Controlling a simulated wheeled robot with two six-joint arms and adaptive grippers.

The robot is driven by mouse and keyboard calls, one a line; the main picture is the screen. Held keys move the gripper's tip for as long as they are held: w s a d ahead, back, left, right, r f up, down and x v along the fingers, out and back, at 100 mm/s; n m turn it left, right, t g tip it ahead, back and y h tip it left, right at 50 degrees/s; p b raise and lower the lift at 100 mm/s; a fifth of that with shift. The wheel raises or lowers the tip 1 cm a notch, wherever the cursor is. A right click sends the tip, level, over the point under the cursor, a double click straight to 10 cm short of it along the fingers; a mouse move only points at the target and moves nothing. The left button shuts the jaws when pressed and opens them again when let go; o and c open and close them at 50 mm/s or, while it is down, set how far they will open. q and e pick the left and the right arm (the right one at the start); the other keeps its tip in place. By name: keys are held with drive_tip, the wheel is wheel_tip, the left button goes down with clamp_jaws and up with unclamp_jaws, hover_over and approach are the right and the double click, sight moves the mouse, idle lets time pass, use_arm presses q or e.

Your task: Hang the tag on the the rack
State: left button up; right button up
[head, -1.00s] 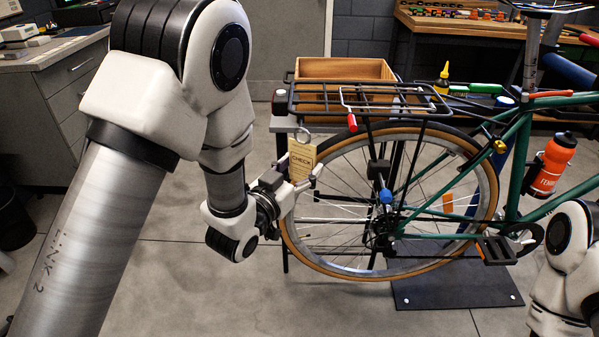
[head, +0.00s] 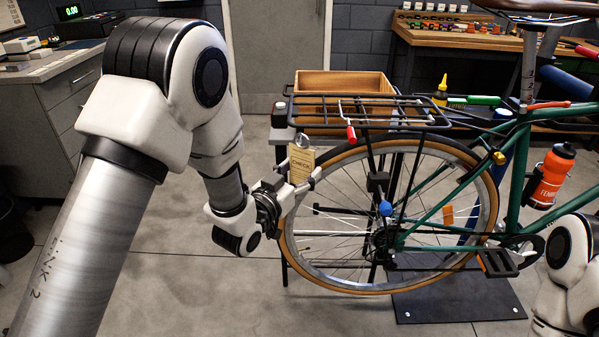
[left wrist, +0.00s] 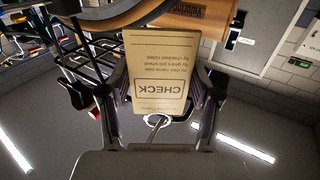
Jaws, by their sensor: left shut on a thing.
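A tan tag (head: 302,164) with a metal ring at its top is held upright by my left gripper (head: 299,186). The left wrist view shows the tag (left wrist: 164,70) between the two fingers, with the word CHECK upside down and the ring at its lower end. The black rear rack (head: 400,111) of the green bike is above and to the right of the tag. A hook with a red tip (head: 351,134) hangs from the rack's near side, right of and slightly above the tag. The tag is apart from the hook. My right gripper is out of view.
The rear wheel (head: 487,215) is just right of my left gripper. A wooden box (head: 345,82) stands behind the rack on a bench. An orange bottle (head: 552,177) sits on the bike frame. The floor (head: 190,300) below the left arm is clear.

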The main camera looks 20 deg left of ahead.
use_arm(q)
drive_tip(key=o, duration=0.9)
drive_tip(key=v, duration=0.8)
drive_tip(key=s+a+f+n+g+y+p, duration=0.15)
drive_tip(key=s+f+g+p, duration=0.6)
drive_tip(key=f, duration=0.75)
drive_tip(key=s+a+f+n+g+y+p, duration=0.1)
drive_tip(key=s+f+g, duration=0.4)
drive_tip(key=s, duration=0.6)
drive_tip(key=s+a+f+g+y+p, duration=0.1)
drive_tip(key=s+f+g, duration=0.4)
drive_tip(key=s, duration=0.6)
drive_tip(key=shift+s+a+f+n+y+p, duration=0.3)
drive_tip(key=shift+s+a+n+y, duration=0.05)
drive_tip(key=shift+a, duration=0.2)
